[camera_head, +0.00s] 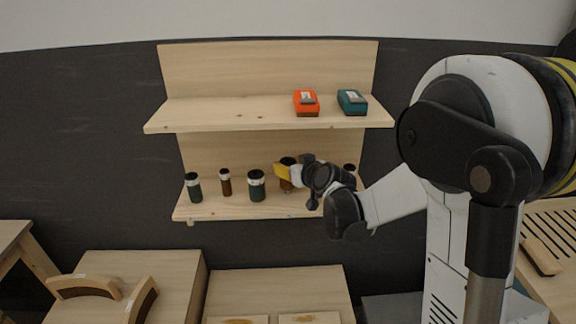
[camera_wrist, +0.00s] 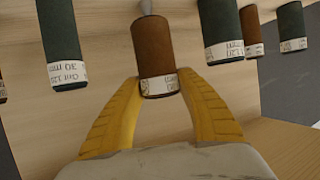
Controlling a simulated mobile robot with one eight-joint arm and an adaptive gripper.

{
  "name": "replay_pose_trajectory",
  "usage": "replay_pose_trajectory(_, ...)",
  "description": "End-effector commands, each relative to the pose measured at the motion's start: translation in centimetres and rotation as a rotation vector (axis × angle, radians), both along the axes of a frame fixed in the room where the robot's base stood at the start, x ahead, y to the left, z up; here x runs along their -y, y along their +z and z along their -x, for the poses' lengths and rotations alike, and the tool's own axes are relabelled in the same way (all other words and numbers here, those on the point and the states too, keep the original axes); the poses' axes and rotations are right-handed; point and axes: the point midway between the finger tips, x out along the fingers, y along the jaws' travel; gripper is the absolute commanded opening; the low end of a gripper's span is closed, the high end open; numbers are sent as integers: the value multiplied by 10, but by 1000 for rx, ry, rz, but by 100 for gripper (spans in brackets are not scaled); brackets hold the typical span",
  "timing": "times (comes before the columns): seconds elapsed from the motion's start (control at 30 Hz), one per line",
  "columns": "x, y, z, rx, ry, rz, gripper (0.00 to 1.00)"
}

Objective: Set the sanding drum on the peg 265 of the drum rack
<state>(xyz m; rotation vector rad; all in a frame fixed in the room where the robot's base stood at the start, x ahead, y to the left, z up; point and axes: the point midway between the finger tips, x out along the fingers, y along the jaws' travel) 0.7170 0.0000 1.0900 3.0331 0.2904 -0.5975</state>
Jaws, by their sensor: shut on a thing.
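The sanding drum (camera_wrist: 153,48) is a brown cylinder with a white printed band at one end. My gripper (camera_wrist: 160,78) has its two yellow fingers shut on that banded end. A grey metal pin shows at the drum's other end in the wrist view; I cannot tell how far it enters the drum. In the head view the held drum (camera_head: 286,184) is upright over the lower shelf of the drum rack (camera_head: 232,208), partly hidden by my gripper (camera_head: 284,173). I cannot read any peg number.
Other drums stand close by on the lower shelf: a green one (camera_head: 257,187), a brown one (camera_head: 226,182) and another green one (camera_head: 193,188) to the left. One (camera_head: 350,168) is partly hidden at right. Orange (camera_head: 306,107) and teal (camera_head: 352,104) boxes sit on the upper shelf.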

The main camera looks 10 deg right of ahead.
Motion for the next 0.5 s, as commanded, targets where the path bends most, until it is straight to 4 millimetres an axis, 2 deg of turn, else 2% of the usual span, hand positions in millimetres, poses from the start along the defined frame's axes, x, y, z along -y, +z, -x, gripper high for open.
replay_pose_trajectory(0.5,0,-10,0,0,0,0,7)
